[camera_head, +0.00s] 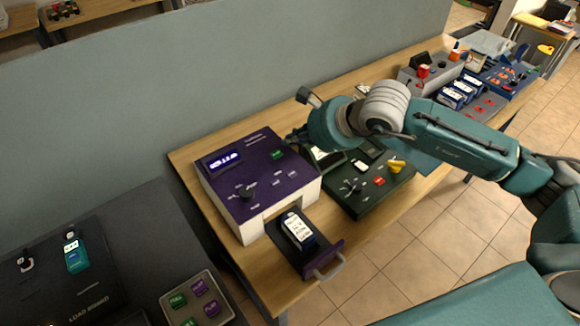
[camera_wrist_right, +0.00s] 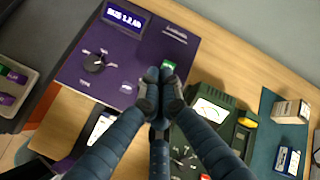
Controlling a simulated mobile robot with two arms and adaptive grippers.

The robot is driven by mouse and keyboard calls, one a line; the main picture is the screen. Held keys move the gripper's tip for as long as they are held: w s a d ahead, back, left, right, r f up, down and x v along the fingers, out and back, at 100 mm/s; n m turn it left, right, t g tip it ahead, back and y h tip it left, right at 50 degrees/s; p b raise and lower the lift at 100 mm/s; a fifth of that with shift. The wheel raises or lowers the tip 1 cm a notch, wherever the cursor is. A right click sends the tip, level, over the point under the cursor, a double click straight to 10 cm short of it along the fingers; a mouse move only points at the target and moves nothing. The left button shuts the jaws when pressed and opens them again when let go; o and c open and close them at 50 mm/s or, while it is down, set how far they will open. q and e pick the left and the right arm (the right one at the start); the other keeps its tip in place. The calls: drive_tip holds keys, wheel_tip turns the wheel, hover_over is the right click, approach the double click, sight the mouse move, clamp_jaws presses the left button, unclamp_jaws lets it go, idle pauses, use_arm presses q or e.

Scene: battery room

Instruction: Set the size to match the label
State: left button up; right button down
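The purple-topped machine (camera_head: 255,175) stands on the wooden bench. Its lit display (camera_head: 225,159) seems to end in "1.2 AH" in the right wrist view (camera_wrist_right: 125,17). A black knob (camera_head: 245,192) and a green button (camera_head: 277,154) are on its top. Its front drawer (camera_head: 322,257) is pulled out and holds a battery with a white label (camera_head: 299,228), too small to read. My right gripper (camera_head: 295,136) is above the machine's back right side. In the wrist view its fingertips (camera_wrist_right: 160,77) are together and empty, partly covering the green button; contact cannot be told. My left gripper is not in view.
Blue batteries (camera_head: 460,92) and other devices stand farther right.

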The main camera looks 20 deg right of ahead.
drive_tip(key=b, duration=0.1)
hover_over(293, 176)
wheel_tip(293, 176, down, 5)
drive_tip(key=shift+r, duration=0.2)
wheel_tip(293, 176, down, 4)
drive_tip(key=b, duration=0.3)
drive_tip(key=shift+w+f+b, duration=0.1)
drive_tip(key=shift+f+b, duration=0.05)
drive_tip(key=shift+b, duration=0.15)
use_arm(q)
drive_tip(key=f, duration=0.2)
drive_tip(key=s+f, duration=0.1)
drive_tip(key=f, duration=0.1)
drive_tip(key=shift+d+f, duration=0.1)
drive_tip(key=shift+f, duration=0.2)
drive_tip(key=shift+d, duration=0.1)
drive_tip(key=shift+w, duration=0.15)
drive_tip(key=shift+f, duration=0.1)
